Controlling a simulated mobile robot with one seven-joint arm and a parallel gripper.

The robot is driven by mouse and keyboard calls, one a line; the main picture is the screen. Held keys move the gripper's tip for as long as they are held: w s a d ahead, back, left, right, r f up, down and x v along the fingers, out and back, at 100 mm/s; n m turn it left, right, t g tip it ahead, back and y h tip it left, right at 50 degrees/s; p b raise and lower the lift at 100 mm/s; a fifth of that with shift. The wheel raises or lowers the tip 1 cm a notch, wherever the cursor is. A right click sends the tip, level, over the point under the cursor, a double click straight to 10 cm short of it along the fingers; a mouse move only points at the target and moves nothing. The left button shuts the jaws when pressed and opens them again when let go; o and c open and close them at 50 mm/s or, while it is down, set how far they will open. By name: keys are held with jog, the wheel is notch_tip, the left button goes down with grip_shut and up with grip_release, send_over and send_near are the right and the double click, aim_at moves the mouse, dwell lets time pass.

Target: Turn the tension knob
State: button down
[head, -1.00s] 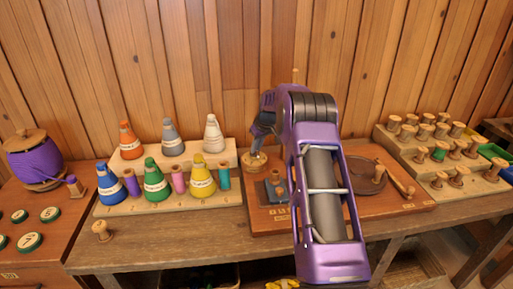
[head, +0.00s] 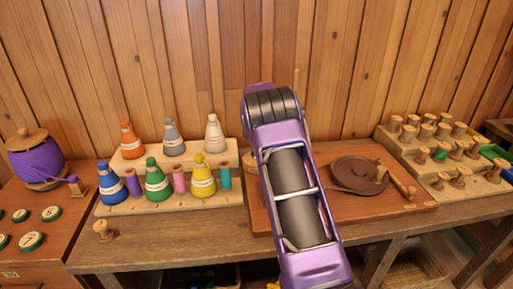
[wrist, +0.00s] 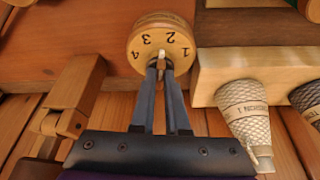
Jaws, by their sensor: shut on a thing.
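The tension knob (wrist: 160,35) is a round wooden dial with the numerals 1 to 4 on its face, at the top middle of the wrist view. A small pale piece at its lower middle shows between my fingertips. My gripper (wrist: 163,66) reaches up to the dial from below, its two dark fingers closed on the knob at that piece. In the head view my purple arm hides the gripper and nearly all of the knob. The exact setting is hard to read.
The winder board (head: 405,209) carries a dark round plate (head: 350,173) right of my arm. A stepped rack of thread cones (head: 140,205) stands close on the left. A stepped peg rack (head: 470,187) stands at the right. The wooden wall is behind.

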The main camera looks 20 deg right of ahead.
jog(key=m, duration=0.2)
jog(key=m+h, duration=0.1)
jog(key=m+g+p, duration=0.1)
jog(key=m, duration=0.1)
jog(key=shift+w+a+m+h, duration=0.25)
jog(key=shift+a+m+h, duration=0.05)
jog(key=shift+h, duration=0.1)
jog(key=m+g+p, duration=0.1)
jog(key=m, duration=0.3)
jog(key=shift+w+a+m+g+h+p, duration=0.1)
jog(key=shift+w+m+g+h+p, duration=0.1)
jog(key=shift+m+g+h+p, duration=0.15)
jog(key=shift+w+m+g, duration=0.1)
jog(key=shift+m+g, duration=0.25)
jog(key=shift+m, duration=0.3)
jog(key=c, duration=0.9)
grip_release()
jog(key=shift+r, duration=0.15)
